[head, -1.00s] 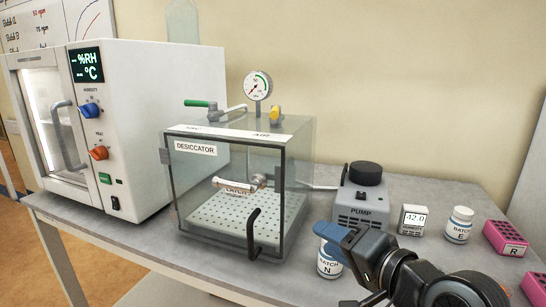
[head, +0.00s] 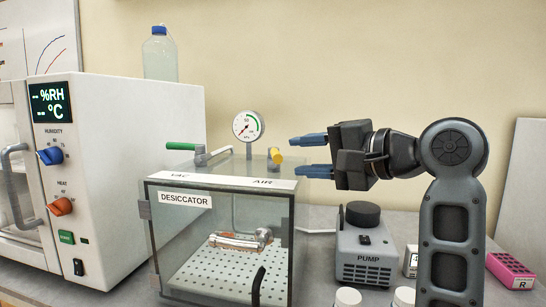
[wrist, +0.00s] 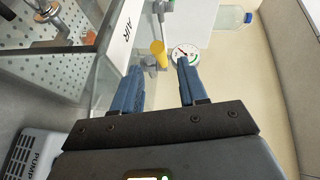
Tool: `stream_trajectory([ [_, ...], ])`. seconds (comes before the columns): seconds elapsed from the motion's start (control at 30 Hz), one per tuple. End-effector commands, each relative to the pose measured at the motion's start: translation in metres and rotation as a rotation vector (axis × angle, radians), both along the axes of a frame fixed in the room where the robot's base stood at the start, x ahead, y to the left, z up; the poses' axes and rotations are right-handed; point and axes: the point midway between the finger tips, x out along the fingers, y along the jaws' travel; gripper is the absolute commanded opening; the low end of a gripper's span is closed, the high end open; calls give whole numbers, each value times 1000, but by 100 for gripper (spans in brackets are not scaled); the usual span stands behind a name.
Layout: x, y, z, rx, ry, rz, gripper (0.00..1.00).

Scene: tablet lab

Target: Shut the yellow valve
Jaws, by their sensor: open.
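The yellow valve (head: 275,155) stands on top of the clear desiccator box (head: 222,188), behind the AIR label. In the wrist view the yellow valve handle (wrist: 158,52) shows just beyond the fingertips, nearer the left finger. My gripper (head: 301,154) is open and empty, its blue fingers pointing left toward the valve from its right side. A small gap shows between the fingertips and the valve in the head view. The green-handled VAC valve (head: 185,147) is at the left, and the round gauge (head: 248,126) rises behind the box.
A white humidity and heat oven (head: 130,150) stands left of the desiccator. The grey pump (head: 366,247) stands to its right, below my arm. A pink rack (head: 510,270) lies far right.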

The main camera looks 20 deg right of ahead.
Motion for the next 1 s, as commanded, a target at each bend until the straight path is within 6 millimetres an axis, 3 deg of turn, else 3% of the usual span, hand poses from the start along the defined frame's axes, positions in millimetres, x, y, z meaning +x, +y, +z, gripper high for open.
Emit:
stream_trajectory([
  [0.43,55,28,-10,0,1,1,43],
  [0.83,62,32,-12,-1,0,0,43],
  [1.0,62,32,-12,-1,0,0,26],
])
